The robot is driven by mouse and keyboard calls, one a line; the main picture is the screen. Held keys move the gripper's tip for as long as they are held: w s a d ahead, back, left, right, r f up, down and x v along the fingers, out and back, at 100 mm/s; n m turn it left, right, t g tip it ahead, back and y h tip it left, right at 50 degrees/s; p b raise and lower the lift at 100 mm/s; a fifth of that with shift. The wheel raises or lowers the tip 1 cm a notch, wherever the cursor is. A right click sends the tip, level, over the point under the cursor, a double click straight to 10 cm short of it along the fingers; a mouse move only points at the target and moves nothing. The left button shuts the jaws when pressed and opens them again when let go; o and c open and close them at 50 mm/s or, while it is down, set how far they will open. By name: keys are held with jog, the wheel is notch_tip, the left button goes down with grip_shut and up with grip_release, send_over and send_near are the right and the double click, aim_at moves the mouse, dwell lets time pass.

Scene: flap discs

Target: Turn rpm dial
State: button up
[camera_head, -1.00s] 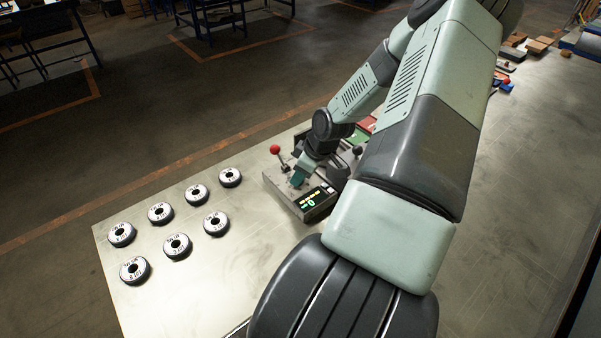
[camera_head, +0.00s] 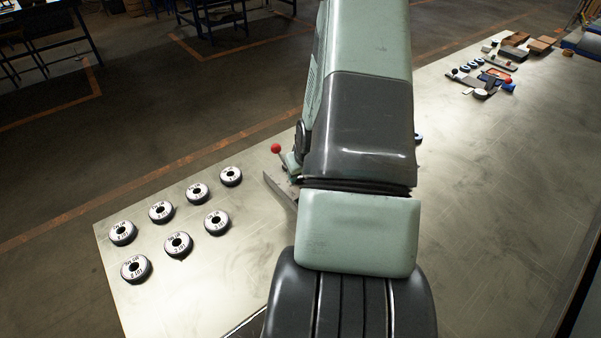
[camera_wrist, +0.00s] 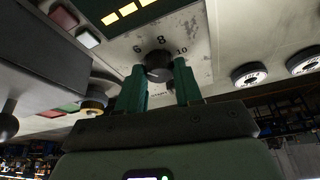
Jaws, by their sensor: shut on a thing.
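The rpm dial (camera_wrist: 158,64) is a dark round knob on the grey panel of the machine (camera_wrist: 190,32) in the wrist view. The numbers 6, 8 and 10 are printed around it. My gripper (camera_wrist: 160,78) has its two green fingers on either side of the dial and is shut on it. The fingers hide part of the dial's sides, and I cannot make out its pointer. In the head view my arm covers most of the machine, so only its left edge (camera_head: 280,187) shows, and the dial is hidden.
A lever with a red ball (camera_head: 276,148) stands at the machine's left. Several flap discs (camera_head: 178,245) lie on the table to the left. Tools and blocks (camera_head: 485,82) lie at the far right. In the wrist view, a lit display (camera_wrist: 125,14) and a red button (camera_wrist: 63,17) sit near the dial.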

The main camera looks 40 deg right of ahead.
dwell(0.3)
jog(key=o, duration=1)
jog(key=v, duration=1)
jog(key=shift+s+a+r, duration=0.1)
jog(key=shift+s+r, duration=0.1)
jog(key=shift+r, duration=0.15)
